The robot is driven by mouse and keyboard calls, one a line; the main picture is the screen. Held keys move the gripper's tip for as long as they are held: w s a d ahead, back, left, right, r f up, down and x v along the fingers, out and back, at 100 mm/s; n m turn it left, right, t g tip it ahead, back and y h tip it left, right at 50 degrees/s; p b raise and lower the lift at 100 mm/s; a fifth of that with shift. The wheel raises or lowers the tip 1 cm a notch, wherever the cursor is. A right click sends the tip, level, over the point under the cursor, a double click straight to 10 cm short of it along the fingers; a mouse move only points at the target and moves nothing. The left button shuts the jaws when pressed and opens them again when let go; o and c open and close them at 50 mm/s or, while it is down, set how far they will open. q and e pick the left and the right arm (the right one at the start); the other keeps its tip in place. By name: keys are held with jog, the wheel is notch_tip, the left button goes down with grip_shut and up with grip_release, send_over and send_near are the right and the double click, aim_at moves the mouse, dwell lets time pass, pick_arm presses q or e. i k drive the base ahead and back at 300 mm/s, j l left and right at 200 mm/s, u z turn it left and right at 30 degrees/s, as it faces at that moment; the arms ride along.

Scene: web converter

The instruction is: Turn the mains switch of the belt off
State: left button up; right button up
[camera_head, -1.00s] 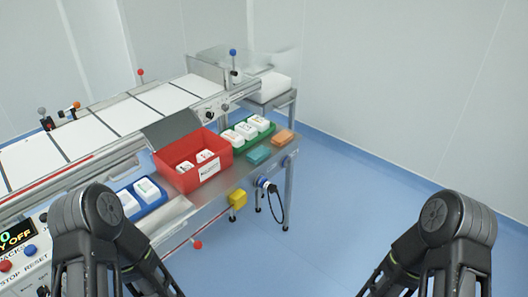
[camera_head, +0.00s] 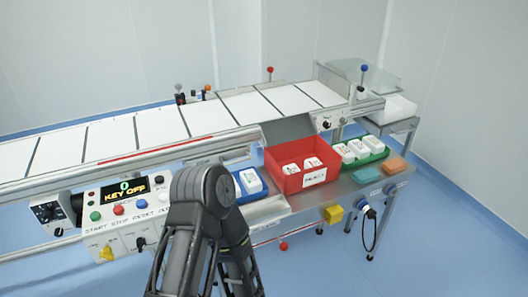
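The belt's control panel (camera_head: 122,222) is at the lower left, with a display (camera_head: 125,190) reading "0" and "KEY OFF". Below the display are green, red and blue buttons, a black switch (camera_head: 140,243) and a yellow handle (camera_head: 105,253). A grey box with a black dial (camera_head: 47,212) is left of the panel. I cannot tell which of these is the mains switch. My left arm stands in front of the panel's right end and hides part of it. Its gripper is not visible. My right arm and gripper are out of view.
The white belt (camera_head: 180,122) runs behind the panel. A red bin (camera_head: 295,178), a blue tray (camera_head: 250,195) and a green tray (camera_head: 365,158) hold white packs. A black knob (camera_head: 327,124) is on the belt's side. Blue floor (camera_head: 430,235) is open at right.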

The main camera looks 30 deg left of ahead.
aim_at(58, 232)
jog(key=u, duration=2.4)
